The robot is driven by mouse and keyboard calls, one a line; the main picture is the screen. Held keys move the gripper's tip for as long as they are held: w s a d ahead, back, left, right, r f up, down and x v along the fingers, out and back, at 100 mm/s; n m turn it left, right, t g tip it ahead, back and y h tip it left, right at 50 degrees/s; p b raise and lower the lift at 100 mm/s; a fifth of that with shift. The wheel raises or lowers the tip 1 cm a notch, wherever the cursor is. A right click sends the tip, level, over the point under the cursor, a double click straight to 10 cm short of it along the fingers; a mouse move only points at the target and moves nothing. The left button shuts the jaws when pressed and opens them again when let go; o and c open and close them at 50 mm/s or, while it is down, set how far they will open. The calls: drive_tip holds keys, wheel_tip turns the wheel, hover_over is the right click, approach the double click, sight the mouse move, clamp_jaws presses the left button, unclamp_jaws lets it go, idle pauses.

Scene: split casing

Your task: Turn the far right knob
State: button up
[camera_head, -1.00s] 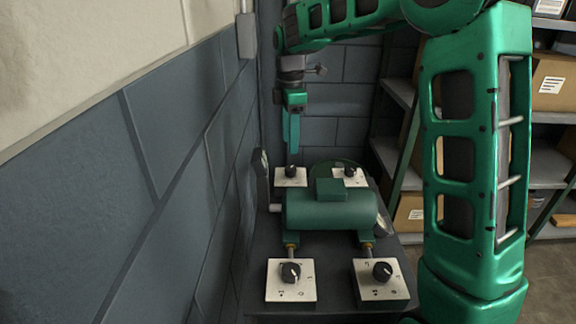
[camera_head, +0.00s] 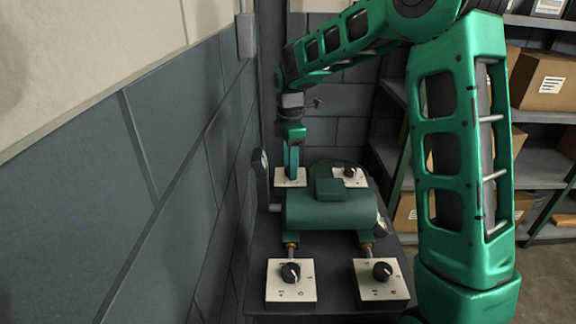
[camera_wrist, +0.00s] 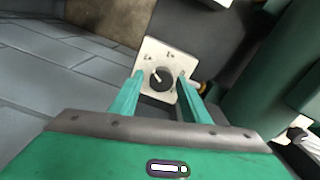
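The far right knob (camera_head: 350,171) is black on a white plate at the back right, beyond the green cylinder; nothing holds it. My gripper (camera_head: 291,174) is at the far left plate (camera_head: 280,183), pointing down, and hides that plate's knob in the head view. In the wrist view the fingers (camera_wrist: 161,78) are open, one on each side of a black knob (camera_wrist: 162,80) with a white pointer line. Whether the fingertips touch this knob I cannot tell.
Two more knobs stand in front, the near left (camera_head: 290,271) and near right (camera_head: 382,271). The green cylinder (camera_head: 330,210) lies between the front and back plates. A block wall (camera_head: 180,180) is close on the left; shelves with boxes (camera_head: 553,80) stand at the right.

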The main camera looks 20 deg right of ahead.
drive_tip(key=c, duration=0.7)
drive_tip(key=shift+r, duration=0.1)
drive_tip(key=shift+c, duration=0.2)
drive_tip(key=shift+w+m, duration=0.1)
drive_tip(key=shift+m, duration=0.3)
drive_tip(key=m, duration=0.4)
drive_tip(key=shift+w+m, duration=0.1)
drive_tip(key=shift+m, duration=0.3)
drive_tip(key=m, duration=0.5)
drive_tip(key=shift+r, duration=0.1)
drive_tip(key=m, duration=0.6)
drive_tip(key=shift+d+m, duration=0.1)
drive_tip(key=shift+m, duration=0.3)
drive_tip(key=m, duration=0.6)
drive_tip(key=shift+m, duration=0.3)
